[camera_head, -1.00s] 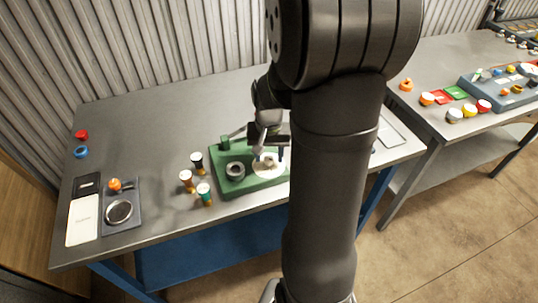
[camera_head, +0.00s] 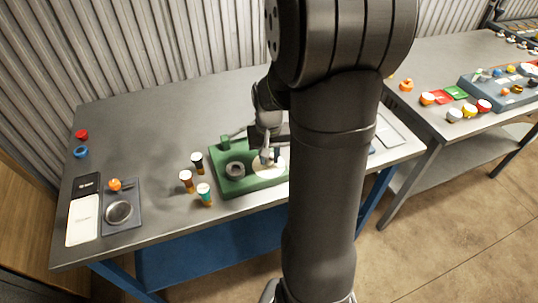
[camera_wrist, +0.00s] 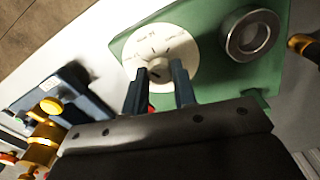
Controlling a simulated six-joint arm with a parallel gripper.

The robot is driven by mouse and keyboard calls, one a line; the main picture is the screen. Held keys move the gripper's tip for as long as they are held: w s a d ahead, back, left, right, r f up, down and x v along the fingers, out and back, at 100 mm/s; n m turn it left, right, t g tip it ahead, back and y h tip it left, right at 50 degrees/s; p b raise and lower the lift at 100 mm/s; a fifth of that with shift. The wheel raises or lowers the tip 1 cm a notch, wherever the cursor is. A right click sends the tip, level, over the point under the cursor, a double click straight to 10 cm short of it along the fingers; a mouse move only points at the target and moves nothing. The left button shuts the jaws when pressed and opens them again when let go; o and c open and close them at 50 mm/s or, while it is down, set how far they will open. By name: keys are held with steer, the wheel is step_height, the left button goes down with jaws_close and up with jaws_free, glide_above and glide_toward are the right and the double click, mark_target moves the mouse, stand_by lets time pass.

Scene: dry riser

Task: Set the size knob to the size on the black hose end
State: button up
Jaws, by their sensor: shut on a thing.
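The green block (camera_head: 230,184) stands near the front edge of the table and carries a white marked dial with a pale size knob (camera_wrist: 158,68) at its middle. The dial (camera_wrist: 182,52) has small markings that are too blurred to read. My gripper (camera_wrist: 160,76) is shut on the knob, one finger on each side; it also shows over the dial in the head view (camera_head: 268,157). The black hose end (camera_head: 197,159) stands left of the block, dark on top and gold below; its size cannot be read.
A white-topped hose end (camera_head: 186,178) and a teal one (camera_head: 204,192) stand beside the black one. A grey metal ring (camera_head: 235,170) sits on the block, left of the dial. A tray with a round dish (camera_head: 118,212) lies at the left. The back of the table is clear.

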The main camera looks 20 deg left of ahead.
steer(key=shift+n, duration=1.7)
steer(key=o, duration=1)
steer(key=shift+r, duration=0.1)
step_height(320, 180, up, 17)
step_height(320, 180, down, 17)
steer(key=shift+f, duration=0.1)
